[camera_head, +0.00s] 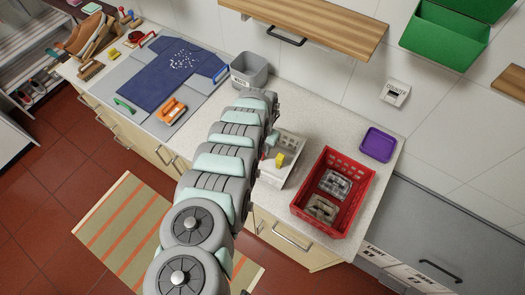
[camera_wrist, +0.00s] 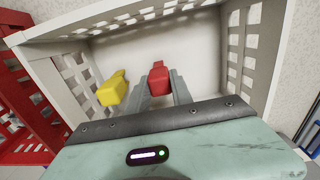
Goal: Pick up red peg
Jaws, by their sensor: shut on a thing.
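The red peg (camera_wrist: 157,78) is between the fingers of my gripper (camera_wrist: 160,88) in the wrist view. The fingers are shut on it, inside a white basket (camera_wrist: 72,78). Whether the peg touches the basket floor cannot be told. A yellow peg (camera_wrist: 112,90) lies just left of the fingers, apart from the red one. In the head view, my arm hides part of the white basket (camera_head: 298,148) and most of my gripper (camera_head: 268,150); the yellow peg (camera_head: 280,159) shows there, and the red peg is not clear.
A red crate (camera_head: 348,160) with grey items stands right of the white basket; its side also shows in the wrist view (camera_wrist: 22,95). A purple tray (camera_head: 378,145) lies farther right. A grey bin (camera_head: 249,70) stands behind my arm. A blue shirt (camera_head: 172,73) lies at the left.

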